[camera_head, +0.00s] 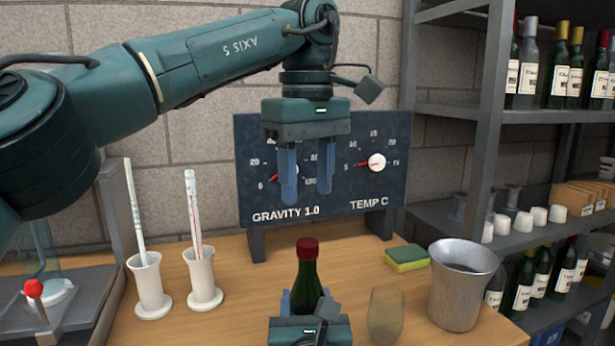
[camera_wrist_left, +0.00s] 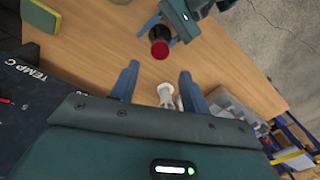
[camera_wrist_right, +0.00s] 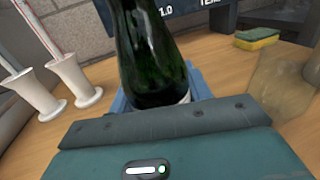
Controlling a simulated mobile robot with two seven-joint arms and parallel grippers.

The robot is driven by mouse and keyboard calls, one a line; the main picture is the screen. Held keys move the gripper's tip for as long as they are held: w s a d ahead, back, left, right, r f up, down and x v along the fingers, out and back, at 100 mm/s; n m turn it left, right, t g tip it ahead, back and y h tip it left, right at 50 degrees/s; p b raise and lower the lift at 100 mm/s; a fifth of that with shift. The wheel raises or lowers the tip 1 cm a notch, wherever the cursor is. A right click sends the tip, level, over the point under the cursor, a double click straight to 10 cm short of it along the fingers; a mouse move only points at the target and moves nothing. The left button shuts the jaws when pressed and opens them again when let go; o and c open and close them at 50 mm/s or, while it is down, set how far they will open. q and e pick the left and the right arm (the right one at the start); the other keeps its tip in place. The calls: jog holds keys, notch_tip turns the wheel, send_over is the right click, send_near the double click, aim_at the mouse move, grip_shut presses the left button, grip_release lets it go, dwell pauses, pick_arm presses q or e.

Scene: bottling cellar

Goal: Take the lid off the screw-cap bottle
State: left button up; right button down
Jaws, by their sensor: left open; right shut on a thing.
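The screw-cap bottle (camera_head: 307,275) is dark green glass and stands upright at the front middle of the wooden table. Its red lid (camera_head: 307,249) sits on its neck; it also shows from above in the left wrist view (camera_wrist_left: 159,49). My right gripper (camera_head: 305,302) is shut around the bottle's body low down. In the right wrist view the green glass (camera_wrist_right: 150,50) stands between its fingers, with the lid out of frame. My left gripper (camera_head: 307,194) is open and empty, fingers pointing down, above and behind the lid, not touching it.
A gauge board (camera_head: 330,215) stands behind. Two white holders, one (camera_head: 203,280) with a thermometer, stand left. A tan glass (camera_head: 386,315), a metal bucket (camera_head: 457,295) and a sponge (camera_head: 407,259) are to the right. A bottle shelf (camera_head: 485,150) stands further right.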

aim_at(307, 242)
pick_arm(q)
jog(key=m, duration=0.8)
jog(key=shift+m, duration=0.4)
jog(key=shift+f, duration=4)
